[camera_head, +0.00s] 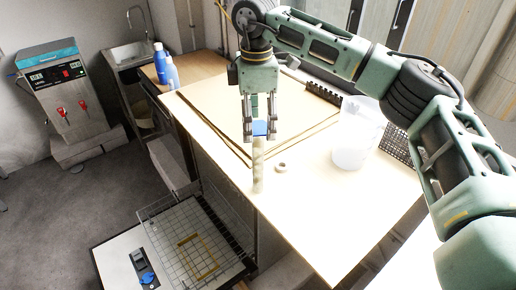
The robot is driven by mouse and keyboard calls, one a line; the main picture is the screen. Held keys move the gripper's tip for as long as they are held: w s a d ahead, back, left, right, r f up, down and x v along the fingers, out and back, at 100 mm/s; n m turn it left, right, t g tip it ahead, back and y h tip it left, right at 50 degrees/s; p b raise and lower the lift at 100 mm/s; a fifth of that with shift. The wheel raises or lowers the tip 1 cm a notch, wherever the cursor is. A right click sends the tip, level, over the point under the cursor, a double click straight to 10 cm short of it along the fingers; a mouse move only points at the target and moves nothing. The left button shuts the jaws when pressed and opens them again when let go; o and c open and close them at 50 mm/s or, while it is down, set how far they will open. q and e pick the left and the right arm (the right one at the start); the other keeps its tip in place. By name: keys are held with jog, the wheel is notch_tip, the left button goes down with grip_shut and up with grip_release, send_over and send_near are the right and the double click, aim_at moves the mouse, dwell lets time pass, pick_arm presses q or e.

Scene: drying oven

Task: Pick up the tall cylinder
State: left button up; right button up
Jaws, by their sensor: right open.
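The tall cylinder (258,168) is a narrow, pale, translucent upright shape near the left edge of the pale worktop (320,215). A blue part (264,128), which looks like its top, shows between the fingers of my right gripper (261,132). The right gripper points down from above, open, with its fingers beside the blue part. I cannot tell whether either finger touches it. My left gripper is not in view.
A translucent beaker (352,148) and a small white ring (281,168) stand to the right. A black rack (323,92) lies behind. A wire shelf (190,232) is below, left of the worktop. Blue bottles (161,66) stand at the back left. The front worktop is clear.

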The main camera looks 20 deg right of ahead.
aim_at(258, 126)
jog(key=shift+d+f+p, duration=0.2)
jog(key=shift+f+p, duration=0.3)
jog(key=shift+f, duration=1.05)
jog(key=shift+a+f, duration=0.1)
jog(key=c, duration=0.6)
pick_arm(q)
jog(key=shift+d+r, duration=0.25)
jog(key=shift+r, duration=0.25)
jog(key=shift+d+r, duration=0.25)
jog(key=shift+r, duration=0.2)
pick_arm(e)
grip_shut()
